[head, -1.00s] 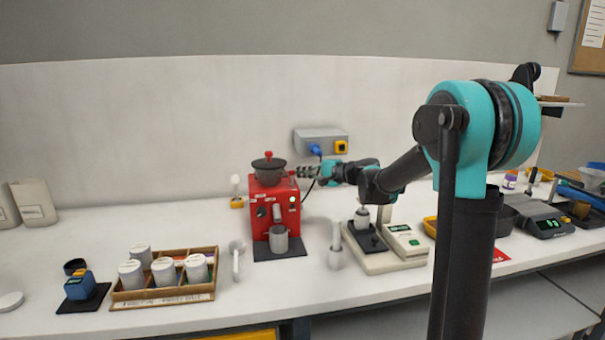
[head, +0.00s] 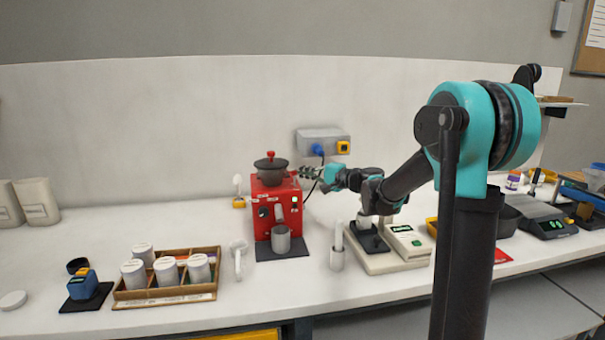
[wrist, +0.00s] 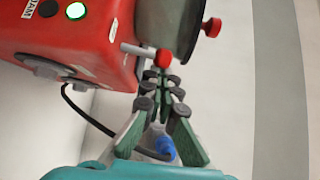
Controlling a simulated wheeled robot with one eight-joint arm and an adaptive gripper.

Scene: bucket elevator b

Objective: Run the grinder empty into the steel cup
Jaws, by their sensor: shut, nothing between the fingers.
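The red grinder (head: 268,208) stands on the bench with its dark lidded hopper (head: 270,173) on top. The steel cup (head: 281,240) stands upright on the dark mat at its front, below the spout. My gripper (head: 304,172) is at the grinder's upper right side. In the wrist view my gripper (wrist: 161,78) is shut and empty, its tips close to a red knob (wrist: 163,58) on a metal rod from the grinder (wrist: 75,40). I cannot tell whether they touch. A green light (wrist: 76,11) is lit beside a black button (wrist: 47,8). The cup's inside is hidden.
A wall socket box (head: 322,141) with a blue plug is behind my gripper. A scale (head: 405,243) stands under my forearm. A white-handled tool (head: 337,248) stands right of the grinder, and a wooden tray (head: 165,295) of canisters at left.

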